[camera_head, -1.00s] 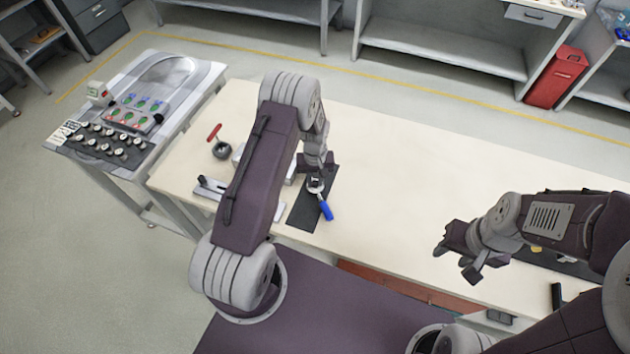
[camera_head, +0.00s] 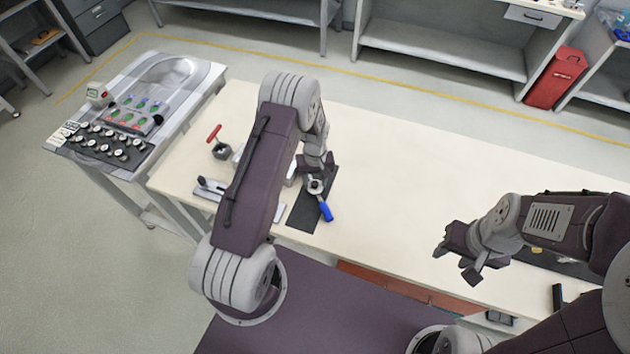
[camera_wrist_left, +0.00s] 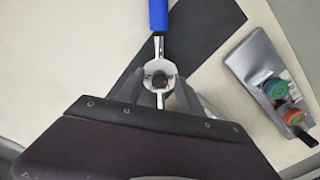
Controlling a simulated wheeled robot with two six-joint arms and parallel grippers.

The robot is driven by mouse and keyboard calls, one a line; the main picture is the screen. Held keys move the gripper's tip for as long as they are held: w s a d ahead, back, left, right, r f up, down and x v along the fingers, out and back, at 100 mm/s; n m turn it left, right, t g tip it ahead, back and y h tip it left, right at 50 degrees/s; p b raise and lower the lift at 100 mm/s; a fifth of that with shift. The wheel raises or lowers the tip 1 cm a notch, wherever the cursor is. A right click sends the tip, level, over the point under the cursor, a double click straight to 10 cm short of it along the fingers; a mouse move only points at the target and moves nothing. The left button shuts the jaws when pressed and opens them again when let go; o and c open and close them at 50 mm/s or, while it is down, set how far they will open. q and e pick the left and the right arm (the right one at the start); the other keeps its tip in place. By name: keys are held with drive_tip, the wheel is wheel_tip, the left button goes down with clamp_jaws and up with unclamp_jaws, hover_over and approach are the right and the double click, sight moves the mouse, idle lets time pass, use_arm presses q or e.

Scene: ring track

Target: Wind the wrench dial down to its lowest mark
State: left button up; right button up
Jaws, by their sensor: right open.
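The wrench (camera_head: 326,211) has a blue handle and a metal round head, and lies on a dark mat (camera_head: 302,214) on the bench. In the left wrist view its blue handle (camera_wrist_left: 158,15) points up and its head, with a small dark dial (camera_wrist_left: 159,80), lies just beyond my wrist. My left gripper (camera_wrist_left: 158,92) is over the head, grey fingers apart on either side of it; contact cannot be made out. In the head view my left gripper (camera_head: 317,184) is small and partly hidden by its arm. My right gripper (camera_head: 458,258) is open and empty over the bench's right part.
A grey fixture with green and orange knobs (camera_wrist_left: 275,88) stands right of the mat in the wrist view. A red-handled tool (camera_head: 218,146) stands on the bench left of my arm. A control panel (camera_head: 130,115) is further left. The bench middle (camera_head: 420,165) is clear.

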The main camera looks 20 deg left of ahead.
sight(315, 184)
use_arm(q)
wheel_tip(315, 184, up, 9)
drive_tip(key=b, duration=0.1)
idle(0.3)
